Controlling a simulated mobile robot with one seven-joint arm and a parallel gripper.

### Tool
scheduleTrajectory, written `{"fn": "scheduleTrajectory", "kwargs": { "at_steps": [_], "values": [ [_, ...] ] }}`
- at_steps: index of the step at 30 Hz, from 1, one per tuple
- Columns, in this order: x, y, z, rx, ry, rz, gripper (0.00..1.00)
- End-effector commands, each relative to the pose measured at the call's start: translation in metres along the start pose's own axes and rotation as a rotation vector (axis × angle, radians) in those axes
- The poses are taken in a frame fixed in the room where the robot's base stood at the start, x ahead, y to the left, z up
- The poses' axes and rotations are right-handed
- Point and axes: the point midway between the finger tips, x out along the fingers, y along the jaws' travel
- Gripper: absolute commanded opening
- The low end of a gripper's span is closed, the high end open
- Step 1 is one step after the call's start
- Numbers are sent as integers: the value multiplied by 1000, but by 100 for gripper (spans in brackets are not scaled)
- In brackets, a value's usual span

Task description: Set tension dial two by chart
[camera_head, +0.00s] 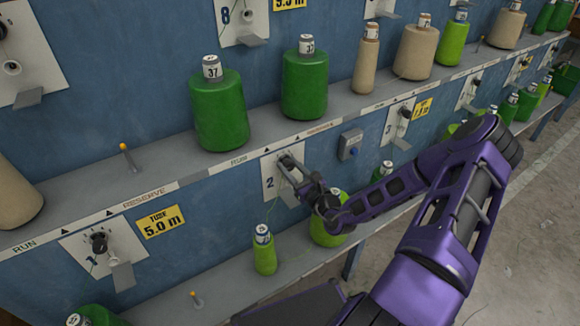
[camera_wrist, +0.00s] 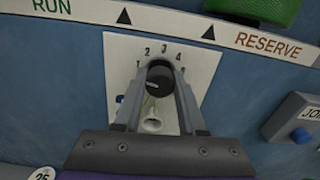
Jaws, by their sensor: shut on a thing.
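Tension dial two is a black knob (camera_wrist: 159,82) on a white plate (camera_wrist: 117,55) numbered 1 to 5, shown in the wrist view. In the head view the same plate, marked 2, is on the blue panel (camera_head: 268,181). My gripper (camera_wrist: 160,78) is shut on the knob, one finger on each side. In the head view my gripper (camera_head: 288,162) reaches the plate from the right and hides most of the knob. The knob's pointer setting cannot be made out. A white guide (camera_wrist: 153,120) sits below the knob, between the fingers. No chart can be made out.
A small light-green cone (camera_head: 265,250) stands on the lower shelf below the plate, with another green cone (camera_head: 325,233) beside my wrist. A grey box with a blue button (camera_head: 351,144) is right of the plate. Dark-green cones (camera_head: 218,112) stand on the shelf above.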

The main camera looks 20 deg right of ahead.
Motion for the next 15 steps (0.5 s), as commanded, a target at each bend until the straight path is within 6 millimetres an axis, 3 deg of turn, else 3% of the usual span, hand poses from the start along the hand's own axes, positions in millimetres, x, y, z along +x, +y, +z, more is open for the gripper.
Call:
{"fn": "scheduleTrajectory", "kwargs": {
  "at_steps": [15],
  "values": [
    [-1, 1, 3, 314, 4, 0, 0]
  ]
}}
